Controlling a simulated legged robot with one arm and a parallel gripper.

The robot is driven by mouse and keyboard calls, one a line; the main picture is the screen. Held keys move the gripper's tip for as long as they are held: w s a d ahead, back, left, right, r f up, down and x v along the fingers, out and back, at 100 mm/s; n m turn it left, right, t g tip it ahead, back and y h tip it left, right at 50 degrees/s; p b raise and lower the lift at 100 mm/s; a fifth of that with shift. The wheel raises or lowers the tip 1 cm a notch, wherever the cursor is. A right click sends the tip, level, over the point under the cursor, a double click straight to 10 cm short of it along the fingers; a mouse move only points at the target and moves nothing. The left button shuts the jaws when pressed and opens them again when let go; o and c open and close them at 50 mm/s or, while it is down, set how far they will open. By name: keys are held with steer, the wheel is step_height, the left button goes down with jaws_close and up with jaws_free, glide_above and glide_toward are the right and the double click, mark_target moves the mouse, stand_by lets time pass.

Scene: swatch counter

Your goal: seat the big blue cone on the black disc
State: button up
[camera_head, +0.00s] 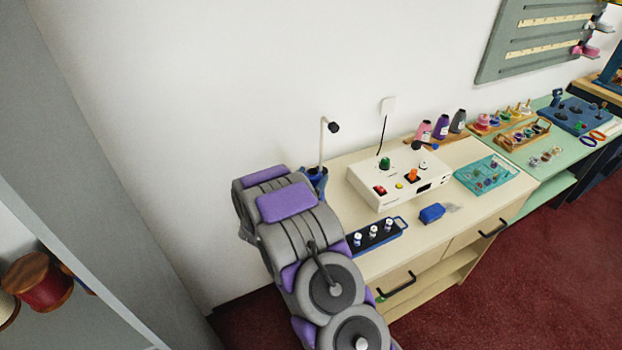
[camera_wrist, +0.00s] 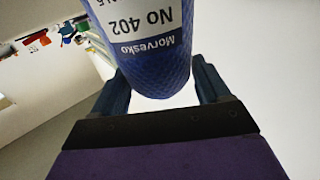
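In the wrist view the big blue cone (camera_wrist: 160,72) has a textured blue surface and a white label reading "Morvesko No 402", upside down. It sits between the two fingers of my gripper (camera_wrist: 160,88), which appear closed against its sides. The cone's upper part runs out of the frame. I cannot pick out the black disc with certainty in either view.
A white control box (camera_head: 398,182) stands on the cream counter (camera_head: 467,218). Pink, purple and grey cones (camera_head: 441,126) stand behind it. A blue tray (camera_head: 376,237) with white-topped spools, a small blue block (camera_head: 431,213) and a teal tray (camera_head: 486,175) lie nearby. A thin white post (camera_head: 322,146) rises behind my arm.

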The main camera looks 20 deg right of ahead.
steer(key=o, duration=0.4)
steer(key=p+v, duration=0.2)
steer(key=v, duration=1.5)
steer(key=shift+a+f, duration=0.1)
steer(key=shift+a, duration=0.05)
